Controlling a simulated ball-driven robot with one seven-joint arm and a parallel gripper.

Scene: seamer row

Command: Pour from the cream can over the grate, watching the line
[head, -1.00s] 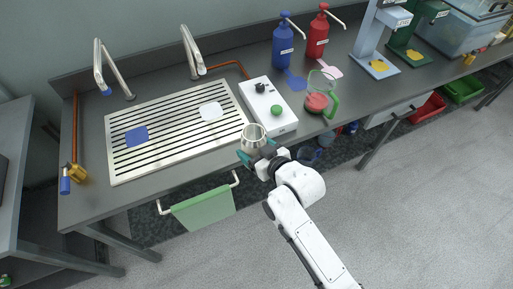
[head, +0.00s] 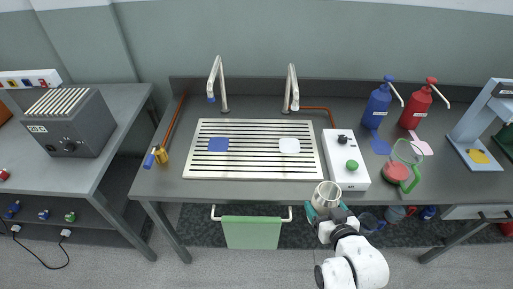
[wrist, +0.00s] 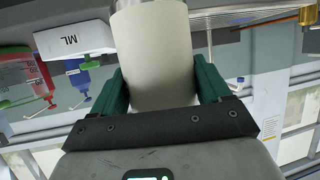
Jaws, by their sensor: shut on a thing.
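My gripper (head: 318,213) is shut on a cream can (head: 327,192), at the front edge of the bench just right of the grate. In the wrist view the cream can (wrist: 150,55) stands between the two green fingers of my gripper (wrist: 158,85); its contents and any line cannot be seen. The slatted metal grate (head: 252,177) lies on the grey bench, with a blue square (head: 218,145) and a white square (head: 289,146) on it.
A white box with a green knob (head: 345,178) stands right of the grate. A clear jug with a green handle (head: 400,160) holds red contents. Blue (head: 377,105) and red (head: 415,108) pump bottles stand behind. Two metal taps (head: 216,84) rise behind the grate.

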